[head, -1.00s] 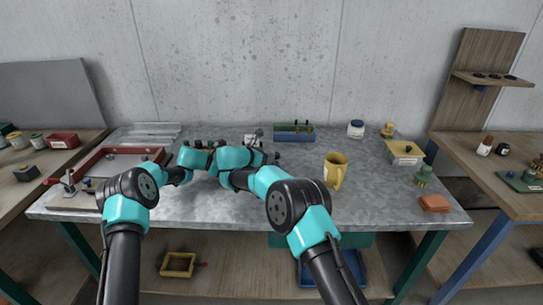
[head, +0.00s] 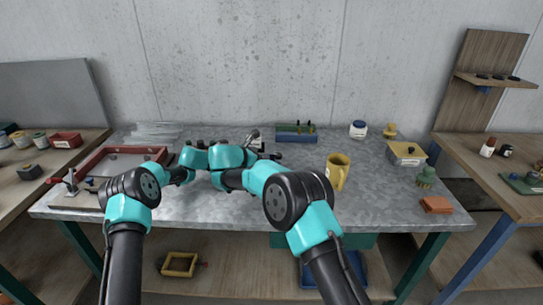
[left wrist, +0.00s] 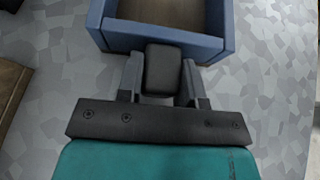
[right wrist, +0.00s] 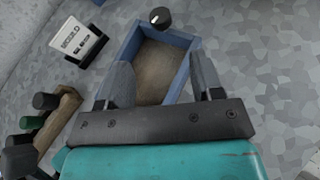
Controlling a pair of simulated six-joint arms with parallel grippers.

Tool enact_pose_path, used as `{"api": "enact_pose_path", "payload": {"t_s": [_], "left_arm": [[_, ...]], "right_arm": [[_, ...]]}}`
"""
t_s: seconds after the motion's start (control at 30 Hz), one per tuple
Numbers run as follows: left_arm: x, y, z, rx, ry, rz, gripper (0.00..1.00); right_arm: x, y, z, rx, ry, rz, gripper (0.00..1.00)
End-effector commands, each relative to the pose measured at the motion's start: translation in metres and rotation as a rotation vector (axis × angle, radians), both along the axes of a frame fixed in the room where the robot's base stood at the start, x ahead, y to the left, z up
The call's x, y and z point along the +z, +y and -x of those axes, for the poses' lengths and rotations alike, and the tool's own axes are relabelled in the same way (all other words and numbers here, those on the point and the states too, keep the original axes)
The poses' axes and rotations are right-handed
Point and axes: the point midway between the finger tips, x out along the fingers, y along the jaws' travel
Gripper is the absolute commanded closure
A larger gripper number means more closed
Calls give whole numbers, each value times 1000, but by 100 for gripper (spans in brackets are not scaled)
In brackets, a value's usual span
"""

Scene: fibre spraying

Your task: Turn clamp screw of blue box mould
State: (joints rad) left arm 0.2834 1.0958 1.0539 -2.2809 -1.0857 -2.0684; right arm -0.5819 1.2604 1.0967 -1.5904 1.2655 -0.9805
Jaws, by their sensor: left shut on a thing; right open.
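The blue box mould (left wrist: 205,46) has blue walls and a brown inside. My left gripper (left wrist: 162,72) is shut on a dark block at the mould's near wall in the left wrist view. The mould also shows in the right wrist view (right wrist: 183,82). A black round knob (right wrist: 159,17) with a white mark stands at its far end there; it looks like the clamp screw. My right gripper (right wrist: 160,85) is open, its fingers apart over the near part of the mould, with nothing between them and the knob beyond the tips. In the head view my arms hide the mould.
In the right wrist view a white label stand (right wrist: 80,41) and a wooden rack (right wrist: 60,120) with dark and green handles stand left of the mould. In the head view a yellow mug (head: 337,172) stands right of my right arm. The bench right of the mould is clear.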

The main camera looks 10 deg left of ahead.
Motion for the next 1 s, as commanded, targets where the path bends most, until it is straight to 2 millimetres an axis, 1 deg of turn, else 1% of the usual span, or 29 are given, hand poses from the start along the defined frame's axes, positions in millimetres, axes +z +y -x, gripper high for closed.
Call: {"api": "enact_pose_path", "payload": {"t_s": [0.17, 0.47, 0.77, 1.0], "left_arm": [[0, 0, 0, 0, 0, 0, 79], [0, 0, 0, 0, 0, 0, 79], [0, 0, 0, 0, 0, 0, 79], [0, 0, 0, 0, 0, 0, 79]], "right_arm": [[0, -15, -7, -51, -57, -214, 40], [0, -38, -15, -213, -162, -687, 40], [6, -60, -16, -446, -244, -1156, 40], [15, -76, -13, -684, -288, -1520, 40]]}}
